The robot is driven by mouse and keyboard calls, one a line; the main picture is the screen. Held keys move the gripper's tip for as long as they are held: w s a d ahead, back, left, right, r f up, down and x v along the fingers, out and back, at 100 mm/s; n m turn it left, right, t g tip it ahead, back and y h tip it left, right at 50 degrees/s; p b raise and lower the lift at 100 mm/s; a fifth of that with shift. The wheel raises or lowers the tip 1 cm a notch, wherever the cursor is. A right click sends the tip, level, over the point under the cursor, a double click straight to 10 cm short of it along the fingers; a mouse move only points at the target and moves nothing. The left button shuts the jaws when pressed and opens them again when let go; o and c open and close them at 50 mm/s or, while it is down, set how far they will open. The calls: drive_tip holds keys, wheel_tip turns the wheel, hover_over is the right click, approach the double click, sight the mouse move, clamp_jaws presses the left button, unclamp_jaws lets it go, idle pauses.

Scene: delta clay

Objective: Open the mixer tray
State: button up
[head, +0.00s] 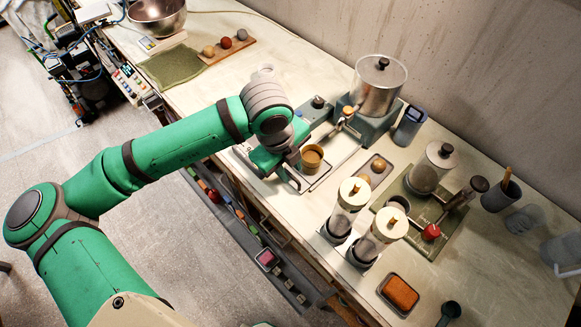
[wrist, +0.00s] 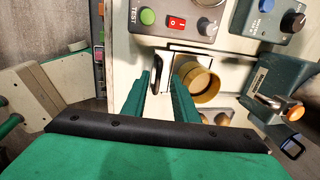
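The mixer tray appears to be the pale, metal-edged piece (wrist: 182,51) under a grey control panel in the wrist view, but much of it is hidden. A tan cup (head: 312,156) stands there, just right of my gripper (head: 287,163); the cup also shows in the wrist view (wrist: 203,82). In the wrist view, my gripper (wrist: 163,77) has its two green fingers apart, with a gap between them. The fingertips are close to the tray's front edge and left of the cup. I cannot tell whether they touch the tray. The tray looks shut, though this is not certain.
The panel (wrist: 175,22) has a green button, red switch and knob. A grey-blue unit with an orange-tipped lever (wrist: 296,112) stands right of the cup. A metal pot (head: 378,88) and clear canisters (head: 347,208) crowd the bench. An open drawer (head: 240,222) juts out below the bench.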

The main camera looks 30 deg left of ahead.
wheel_tip(320, 180, up, 10)
drive_tip(key=s, duration=0.2)
drive_tip(key=shift+a, duration=0.3)
drive_tip(key=shift+r, duration=0.1)
idle(0.4)
